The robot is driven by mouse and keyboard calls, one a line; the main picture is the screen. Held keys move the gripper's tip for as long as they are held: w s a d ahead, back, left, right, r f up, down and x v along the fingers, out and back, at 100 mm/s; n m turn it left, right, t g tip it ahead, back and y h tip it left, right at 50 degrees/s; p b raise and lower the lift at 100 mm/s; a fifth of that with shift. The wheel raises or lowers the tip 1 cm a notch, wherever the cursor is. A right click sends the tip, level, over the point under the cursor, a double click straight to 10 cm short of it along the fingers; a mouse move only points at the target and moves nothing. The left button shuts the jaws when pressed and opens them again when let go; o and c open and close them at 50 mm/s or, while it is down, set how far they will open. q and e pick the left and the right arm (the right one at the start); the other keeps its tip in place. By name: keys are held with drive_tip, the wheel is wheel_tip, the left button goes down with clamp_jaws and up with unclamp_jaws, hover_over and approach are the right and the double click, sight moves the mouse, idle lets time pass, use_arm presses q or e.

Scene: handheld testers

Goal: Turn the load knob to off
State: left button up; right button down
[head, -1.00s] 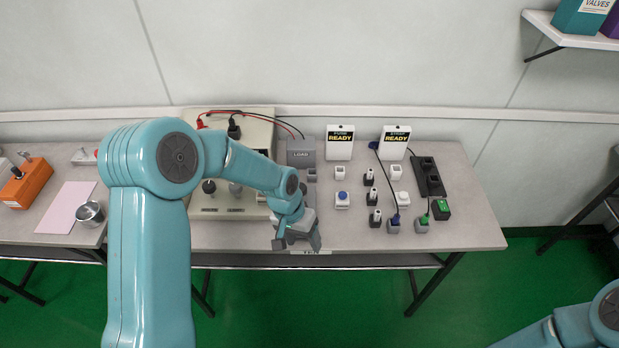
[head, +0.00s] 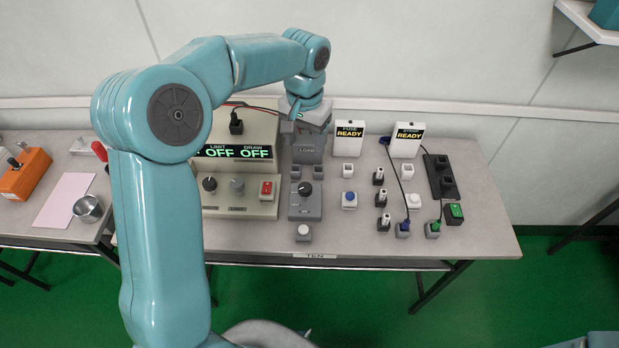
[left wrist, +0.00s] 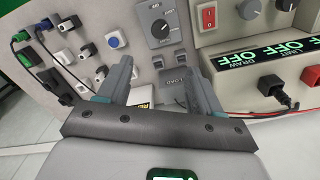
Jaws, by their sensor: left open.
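The load knob (head: 305,189) is a black dial on the grey load box (head: 305,212) in the middle of the bench. It also shows in the left wrist view (left wrist: 160,29), upside down, with a light pointer mark whose exact setting I cannot read. My left gripper (head: 306,135) is open over the back part of the load box, by the LOAD label, behind the knob and apart from it. In the left wrist view its fingers (left wrist: 160,70) stand apart with nothing between them. My right gripper is out of view.
The cream supply box (head: 238,208) stands left of the load box; its display reads LIMIT OFF, DRAW OFF. A red switch (head: 268,188) is close to the knob. A white button (head: 303,232) lies in front. Two READY signs (head: 350,130), plugs and buttons stand to the right.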

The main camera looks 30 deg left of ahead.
sight(305, 186)
use_arm(q)
drive_tip(key=f, duration=1.5)
drive_tip(key=shift+s+f+p, duration=0.1)
drive_tip(key=shift+s+p, duration=0.1)
drive_tip(key=shift+p, duration=0.1)
drive_tip(key=c, duration=1.1)
